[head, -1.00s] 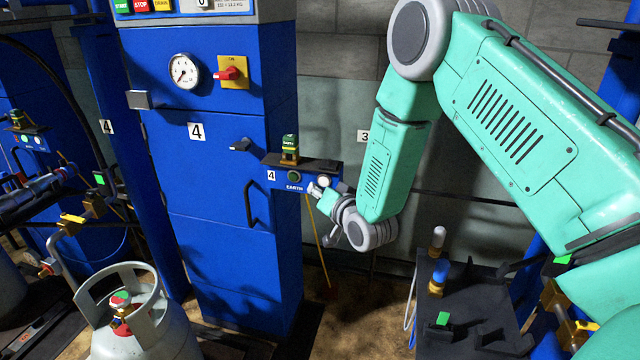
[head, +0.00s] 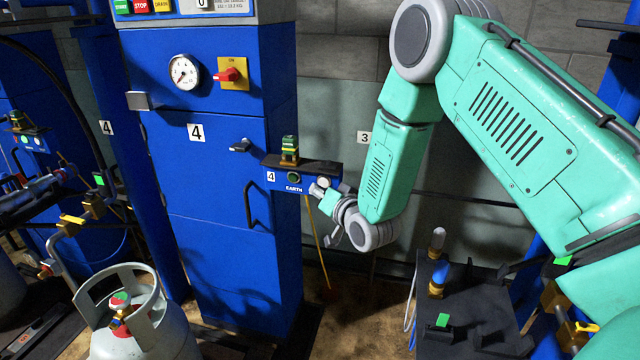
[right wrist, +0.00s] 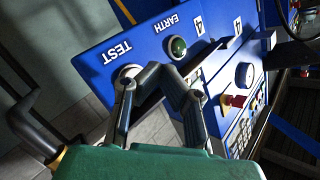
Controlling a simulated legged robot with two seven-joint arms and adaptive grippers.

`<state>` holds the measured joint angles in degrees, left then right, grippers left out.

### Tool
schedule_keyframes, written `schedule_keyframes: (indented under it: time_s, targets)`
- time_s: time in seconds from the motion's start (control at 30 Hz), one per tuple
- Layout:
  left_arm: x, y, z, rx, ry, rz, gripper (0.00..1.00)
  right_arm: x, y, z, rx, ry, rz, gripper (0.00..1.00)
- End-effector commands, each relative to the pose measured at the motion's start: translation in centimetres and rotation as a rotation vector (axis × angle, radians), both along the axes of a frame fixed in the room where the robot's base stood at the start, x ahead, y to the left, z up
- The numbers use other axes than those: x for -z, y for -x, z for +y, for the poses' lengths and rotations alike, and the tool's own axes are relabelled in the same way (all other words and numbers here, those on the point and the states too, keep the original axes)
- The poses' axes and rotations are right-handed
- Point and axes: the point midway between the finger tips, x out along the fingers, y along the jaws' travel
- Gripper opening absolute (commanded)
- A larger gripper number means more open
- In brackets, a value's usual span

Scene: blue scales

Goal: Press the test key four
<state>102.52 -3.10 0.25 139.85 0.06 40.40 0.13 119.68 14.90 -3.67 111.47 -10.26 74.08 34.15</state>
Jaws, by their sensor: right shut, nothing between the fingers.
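The blue key box (head: 274,184) of post 4 stands out from the right side of the blue cabinet, with a "4" tag and the word EARTH. Its white round test key (head: 323,182) also shows in the right wrist view (right wrist: 130,72), under the word TEST. A green button (right wrist: 178,47) by EARTH is beside it. My right gripper (head: 318,190) is shut and empty, close in front of the test key. In the right wrist view its fingertips (right wrist: 157,71) lie beside the key, towards the green button; I cannot tell whether they touch. My left gripper is out of view.
The blue cabinet (head: 215,190) marked 4 carries a gauge (head: 184,72) and a red switch (head: 229,75). A green and yellow lamp (head: 290,148) stands on the key box. A grey gas cylinder (head: 140,335) stands at lower left. A dark bench (head: 470,320) is at lower right.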

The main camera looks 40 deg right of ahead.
Motion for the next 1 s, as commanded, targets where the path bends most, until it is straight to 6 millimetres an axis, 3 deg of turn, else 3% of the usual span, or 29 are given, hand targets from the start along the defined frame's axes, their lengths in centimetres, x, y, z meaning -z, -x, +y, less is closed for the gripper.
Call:
schedule_keyframes:
  time_s: [1.0]
  targets:
    - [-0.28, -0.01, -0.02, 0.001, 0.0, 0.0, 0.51, -0.43, -0.47, 0.1, 0.001, 0.001, 0.0, 0.0]
